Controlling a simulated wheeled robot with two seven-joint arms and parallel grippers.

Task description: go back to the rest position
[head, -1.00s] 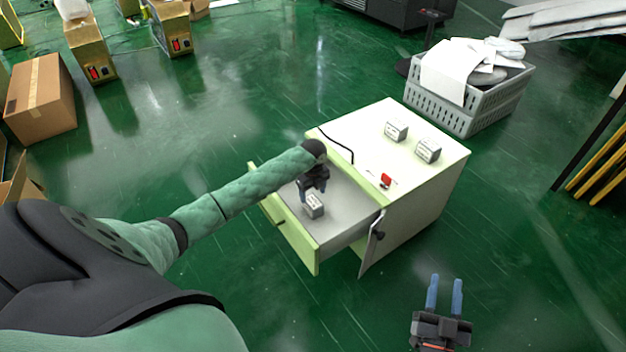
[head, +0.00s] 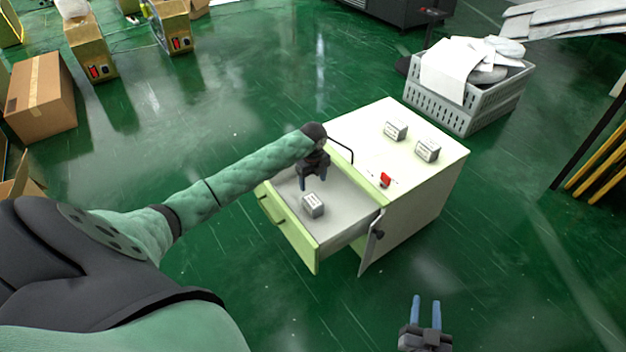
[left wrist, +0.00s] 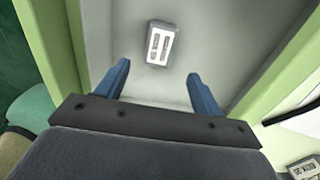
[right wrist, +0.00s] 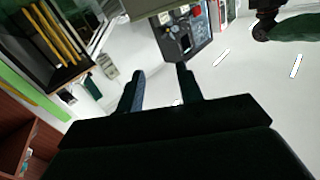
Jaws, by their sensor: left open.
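My left gripper (head: 314,181) is open and empty above the pulled-out drawer (head: 283,181) of the white and green cabinet (head: 366,140). A small grey box with a white label (head: 313,205) lies in the drawer just below it, apart from the fingers. In the left wrist view the same box (left wrist: 160,43) lies beyond the two parted blue fingers (left wrist: 156,85). My right gripper (head: 426,312) is at the bottom right of the head view, over the floor. Its fingers (right wrist: 160,92) are parted with nothing between them.
Two similar boxes (head: 396,130) (head: 427,151) and a red item (head: 385,180) are on the cabinet top. A small door (head: 371,243) stands open at its front. A grey crate (head: 468,105) stands behind. Cardboard boxes (head: 38,98) are at the left.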

